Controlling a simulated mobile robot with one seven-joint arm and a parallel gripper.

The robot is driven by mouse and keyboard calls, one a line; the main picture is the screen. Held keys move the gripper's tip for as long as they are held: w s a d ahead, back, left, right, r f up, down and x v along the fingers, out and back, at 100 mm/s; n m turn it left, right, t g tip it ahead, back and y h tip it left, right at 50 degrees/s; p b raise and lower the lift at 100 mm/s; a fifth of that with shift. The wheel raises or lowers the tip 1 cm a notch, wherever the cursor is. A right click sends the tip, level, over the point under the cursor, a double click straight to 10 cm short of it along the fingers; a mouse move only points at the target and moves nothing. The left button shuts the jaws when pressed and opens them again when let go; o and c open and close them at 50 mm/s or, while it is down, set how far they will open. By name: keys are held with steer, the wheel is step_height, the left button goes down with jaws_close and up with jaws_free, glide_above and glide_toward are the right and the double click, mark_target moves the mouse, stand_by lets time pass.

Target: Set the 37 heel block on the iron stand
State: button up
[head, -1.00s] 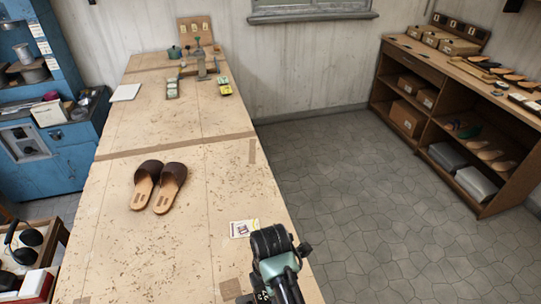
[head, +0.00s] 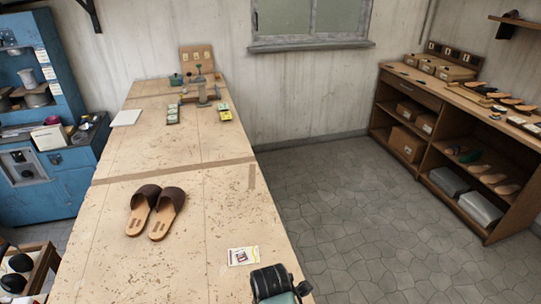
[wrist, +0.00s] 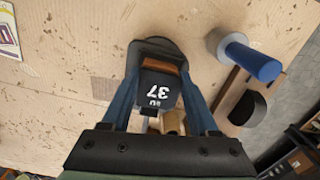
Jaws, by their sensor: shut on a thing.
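My gripper (wrist: 160,80) has two blue fingers in the wrist view, shut on the dark 37 heel block (wrist: 157,92). The block's face shows a white 37, upside down in the picture. A brown band shows at its far end. Just beyond it is a dark rounded plate (wrist: 150,46); I cannot tell whether this is the iron stand or whether the block touches it. The head view shows only part of my arm at the bottom edge, with the gripper and block out of sight.
Brown sandals (head: 157,212) and a printed card (head: 243,256) lie on the long table (head: 160,160). Small tools and boxes stand at its far end. In the wrist view a blue cylinder (wrist: 254,62) and a dark half-round piece (wrist: 248,108) are close on the right.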

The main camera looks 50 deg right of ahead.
steer(key=shift+f, duration=0.25)
steer(key=o, duration=1.4)
steer(key=shift+o, duration=0.6)
step_height(320, 180, up, 7)
steer(key=p, duration=0.7)
